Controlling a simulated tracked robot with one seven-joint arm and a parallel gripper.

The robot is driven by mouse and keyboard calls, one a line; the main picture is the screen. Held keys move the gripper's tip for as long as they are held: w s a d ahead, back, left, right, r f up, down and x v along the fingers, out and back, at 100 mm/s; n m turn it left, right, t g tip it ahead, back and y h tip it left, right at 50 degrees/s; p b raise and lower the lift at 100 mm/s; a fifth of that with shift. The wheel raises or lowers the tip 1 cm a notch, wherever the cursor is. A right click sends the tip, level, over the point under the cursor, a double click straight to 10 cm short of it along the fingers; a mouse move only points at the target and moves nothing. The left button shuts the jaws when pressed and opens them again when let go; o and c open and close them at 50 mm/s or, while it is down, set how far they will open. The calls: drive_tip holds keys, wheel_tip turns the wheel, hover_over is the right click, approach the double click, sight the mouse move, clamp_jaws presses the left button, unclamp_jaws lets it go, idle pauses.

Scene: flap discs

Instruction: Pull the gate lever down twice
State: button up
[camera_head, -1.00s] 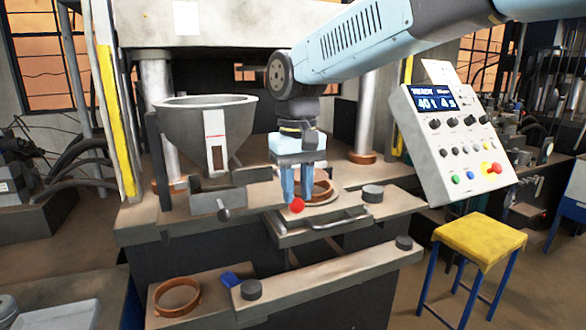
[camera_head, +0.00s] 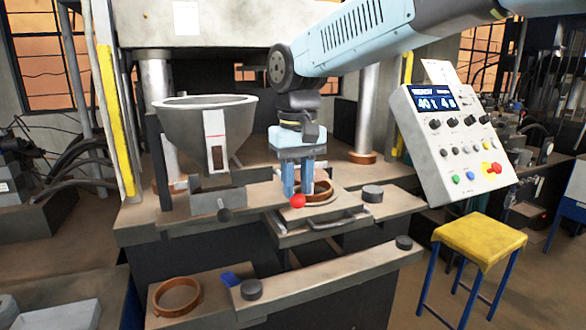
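A grey hopper (camera_head: 207,128) stands on the press table at the left. A gate box (camera_head: 218,200) sits below it, with a dark round knob (camera_head: 225,214) at its front. The gate lever's red ball (camera_head: 297,201) shows at the fingertips of my gripper (camera_head: 297,187), right of the hopper. My gripper points down, its two blue fingers a small gap apart. The ball is wider than that gap and sits just in front of the tips, so the fingers seem closed on the lever behind it. The lever's shaft is mostly hidden.
A brown ring (camera_head: 319,189) lies on a plate behind the fingers, with a drawer handle (camera_head: 340,219) in front. A control panel (camera_head: 455,145) and yellow stool (camera_head: 479,240) are further right. Another ring (camera_head: 178,296) lies lower left.

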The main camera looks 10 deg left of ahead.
wheel_tip(320, 180, up, 8)
idle(0.9)
idle(0.5)
drive_tip(key=s+d+f+m+t, duration=0.1)
drive_tip(key=d+f, duration=0.1)
drive_tip(key=d, duration=0.7)
drive_tip(key=s+d+f+m+t, duration=0.1)
drive_tip(key=d+m+t, duration=0.1)
drive_tip(key=d, duration=0.6)
drive_tip(key=s+d+f+m+t, duration=0.1)
drive_tip(key=s+d+f, duration=0.3)
drive_tip(key=d, duration=0.3)
drive_tip(key=s+d+f+m+t, duration=0.1)
drive_tip(key=s+d+f+m, duration=0.1)
drive_tip(key=s+d+f, duration=0.2)
drive_tip(key=s+d, duration=0.1)
drive_tip(key=d, duration=0.2)
drive_tip(key=shift+d+f+t, duration=0.2)
drive_tip(key=shift+d+t, duration=0.1)
drive_tip(key=shift+d, duration=0.05)
idle(0.5)
